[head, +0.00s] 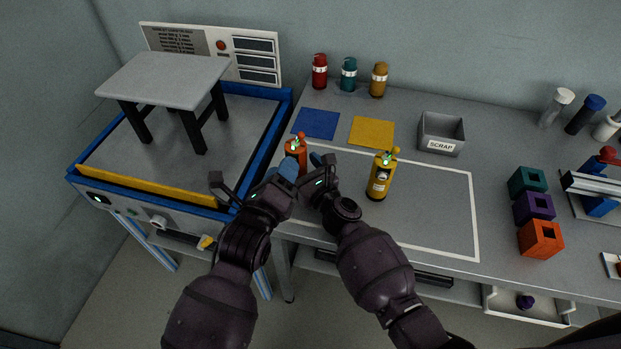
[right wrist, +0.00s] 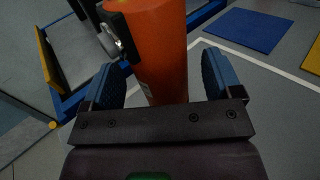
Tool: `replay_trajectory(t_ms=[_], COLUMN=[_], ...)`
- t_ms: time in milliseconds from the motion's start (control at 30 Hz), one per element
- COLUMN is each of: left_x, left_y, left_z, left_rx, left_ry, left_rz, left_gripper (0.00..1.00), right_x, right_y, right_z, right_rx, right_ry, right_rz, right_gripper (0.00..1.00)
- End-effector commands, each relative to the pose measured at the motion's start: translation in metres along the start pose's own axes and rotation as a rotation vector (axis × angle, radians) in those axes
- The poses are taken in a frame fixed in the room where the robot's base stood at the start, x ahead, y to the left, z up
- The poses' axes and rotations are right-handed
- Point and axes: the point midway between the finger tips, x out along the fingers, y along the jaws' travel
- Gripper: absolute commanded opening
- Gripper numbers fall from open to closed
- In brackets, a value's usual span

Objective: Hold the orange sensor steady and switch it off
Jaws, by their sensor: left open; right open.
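The orange sensor (head: 296,154) stands upright near the left end of the workbench, with a small green mark near its top. In the right wrist view the orange sensor (right wrist: 160,45) rises between the two blue pads of my right gripper (right wrist: 164,78). A black block with a silver part (right wrist: 112,38) sits on its side. My right gripper (head: 312,172) is open, with visible gaps beside the sensor. My left gripper (head: 283,172) is open just in front of the sensor, its blue tip close to the lower body. The sensor's lower part is hidden by the grippers in the head view.
A yellow sensor (head: 381,176) stands to the right inside the white outline. Blue (head: 316,123) and yellow (head: 371,132) mats and a scrap bin (head: 442,133) lie behind. A blue-edged test stand (head: 256,150) with a small table is at left. The outlined area's right side is clear.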

Motion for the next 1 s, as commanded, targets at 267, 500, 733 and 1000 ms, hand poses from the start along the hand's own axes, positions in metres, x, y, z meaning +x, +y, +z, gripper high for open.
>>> replay_trajectory(t_ms=[267,500,733,1000], left_x=[0.0,0.0,0.0,0.0], left_y=[0.0,0.0,0.0,0.0], left_z=[0.0,0.0,0.0,0.0], left_rx=[0.0,0.0,0.0,0.0], left_ry=[0.0,0.0,0.0,0.0], left_rz=[0.0,0.0,0.0,-0.001], left_gripper=[0.43,0.43,0.43,0.35], right_x=[0.02,0.021,0.021,0.021], right_y=[-0.001,-0.001,-0.001,-0.001], right_z=[0.0,0.0,0.0,0.0], right_rx=[0.001,-0.001,0.0,0.0], right_ry=[0.0,0.0,0.0,0.001], right_rz=[-0.002,-0.001,-0.001,-0.001], right_gripper=[0.85,0.85,0.6,0.28])
